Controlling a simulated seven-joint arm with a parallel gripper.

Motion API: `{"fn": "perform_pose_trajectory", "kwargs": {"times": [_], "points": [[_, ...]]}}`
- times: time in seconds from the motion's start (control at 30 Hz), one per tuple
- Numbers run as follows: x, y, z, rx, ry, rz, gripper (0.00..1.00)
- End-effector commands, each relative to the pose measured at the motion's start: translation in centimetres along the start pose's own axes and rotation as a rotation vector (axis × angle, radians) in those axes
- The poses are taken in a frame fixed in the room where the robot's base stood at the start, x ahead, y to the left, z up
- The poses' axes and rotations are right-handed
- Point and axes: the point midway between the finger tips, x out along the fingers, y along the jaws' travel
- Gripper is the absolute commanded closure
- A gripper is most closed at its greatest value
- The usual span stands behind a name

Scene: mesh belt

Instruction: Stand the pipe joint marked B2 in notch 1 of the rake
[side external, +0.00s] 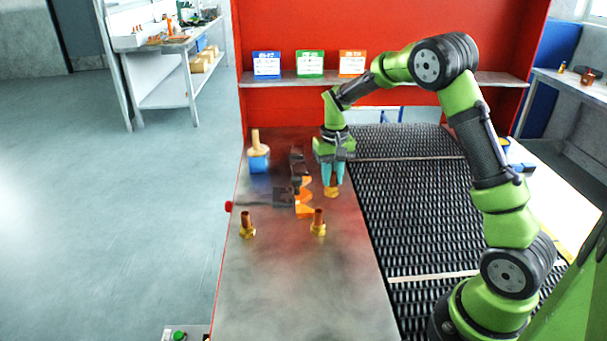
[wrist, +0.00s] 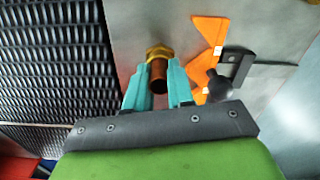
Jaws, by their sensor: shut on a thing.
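My gripper (side external: 332,178) is shut on a pipe joint (side external: 331,192), a copper tube with a brass hex end. It holds the joint just right of the rake, low over the metal table; I cannot tell if it touches. In the wrist view the joint (wrist: 158,72) sits between the teal fingers, brass end away from my gripper. The rake (side external: 304,210) has orange toothed pieces and dark parts; its orange teeth (wrist: 209,30) show right of the joint in the wrist view. Two other pipe joints stand upright, one front left (side external: 247,227), one front right (side external: 318,224). No B2 mark or notch number is readable.
A blue cup (side external: 258,160) with a wooden-handled item stands behind left of the rake. A black mesh belt (side external: 410,215) runs along the right. Several coloured cards stand on the back shelf (side external: 290,79). The table's front (side external: 300,290) is clear.

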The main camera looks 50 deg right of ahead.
Motion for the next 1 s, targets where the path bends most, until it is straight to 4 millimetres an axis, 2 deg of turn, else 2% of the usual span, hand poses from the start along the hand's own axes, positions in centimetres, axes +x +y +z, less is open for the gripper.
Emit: {"fn": "perform_pose_trajectory", "kwargs": {"times": [0.03,0.2,0.43,0.67,0.9,1.0], "points": [[0.2,-0.3,-1.2,0.000,0.001,0.000,1.00],[0.6,-1.3,-4.5,0.001,0.001,0.000,1.00],[0.8,-2.4,-7.9,0.000,0.001,0.000,1.00],[1.0,-2.7,-8.9,0.001,0.000,-0.001,1.00],[3.9,-2.6,-8.8,0.001,-0.002,-0.001,1.00],[4.4,-2.6,-8.8,0.002,0.000,-0.001,1.00]]}}
